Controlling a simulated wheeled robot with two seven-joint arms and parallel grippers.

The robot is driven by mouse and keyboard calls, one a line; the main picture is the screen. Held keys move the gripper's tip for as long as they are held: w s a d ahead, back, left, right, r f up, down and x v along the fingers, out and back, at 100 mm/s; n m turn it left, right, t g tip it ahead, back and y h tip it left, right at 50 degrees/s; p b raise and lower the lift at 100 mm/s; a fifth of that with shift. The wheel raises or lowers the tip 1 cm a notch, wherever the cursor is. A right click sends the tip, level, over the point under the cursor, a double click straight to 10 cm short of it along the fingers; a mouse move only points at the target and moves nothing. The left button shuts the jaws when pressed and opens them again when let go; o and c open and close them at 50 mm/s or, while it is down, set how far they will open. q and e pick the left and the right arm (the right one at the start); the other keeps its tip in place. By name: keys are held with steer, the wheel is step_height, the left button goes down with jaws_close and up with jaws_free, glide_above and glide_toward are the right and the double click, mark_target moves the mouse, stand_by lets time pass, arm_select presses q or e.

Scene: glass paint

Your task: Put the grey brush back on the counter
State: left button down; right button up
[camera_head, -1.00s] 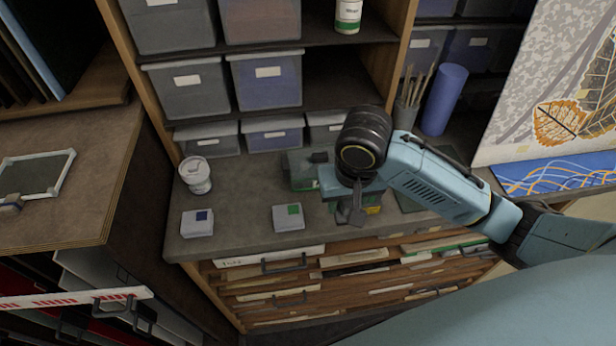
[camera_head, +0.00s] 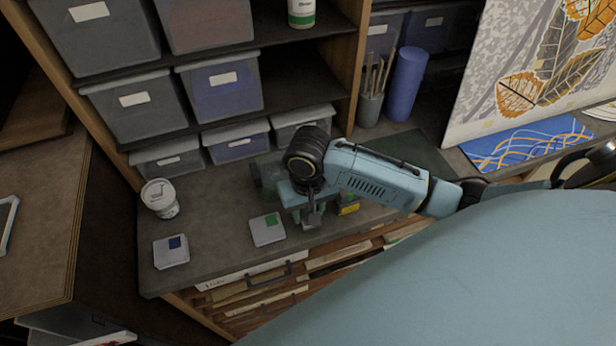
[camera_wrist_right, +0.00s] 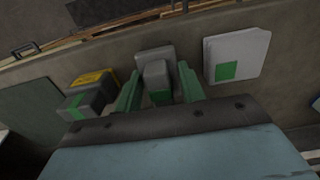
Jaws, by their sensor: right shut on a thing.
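My right gripper (camera_head: 309,212) reaches down over the front part of the grey counter (camera_head: 215,247). In the right wrist view its two green fingers (camera_wrist_right: 160,92) are shut on a blocky grey thing, which I take for the grey brush (camera_wrist_right: 157,75). The brush shows only partly in the head view, below the gripper. I cannot tell whether it touches the counter. My left gripper is not in view.
A pale box with a green square (camera_head: 267,230) is left of the gripper, and a yellow-and-dark block (camera_head: 349,205) is close right. A blue-marked box (camera_head: 171,252) and white tub (camera_head: 160,199) stand further left. Lidded bins (camera_head: 236,141) line the back.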

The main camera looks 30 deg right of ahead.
steer(key=shift+f, duration=0.15)
steer(key=o, duration=0.9)
step_height(320, 180, up, 12)
